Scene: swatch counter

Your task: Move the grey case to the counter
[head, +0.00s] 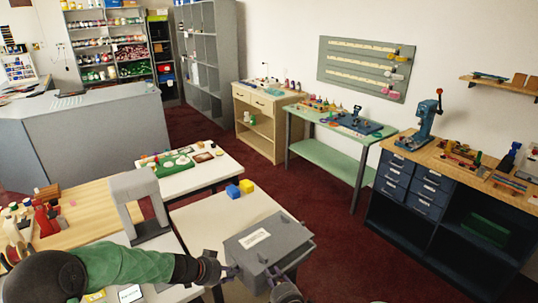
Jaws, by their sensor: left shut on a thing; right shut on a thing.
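The grey case (268,241), a closed box with a white label on its lid, is at the bottom centre of the head view. It overlaps the right front part of a white table and reaches past its right edge; I cannot tell whether it touches the table. My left gripper (231,271) is shut on the case's near left side. My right gripper (283,287) is shut on its near side, partly cut off by the bottom edge. A long grey counter (88,128) stands at the far left with papers on top.
A grey arch-shaped stand (138,205) is to the left. Red floor (325,220) is clear to the right, before a workbench (425,198).

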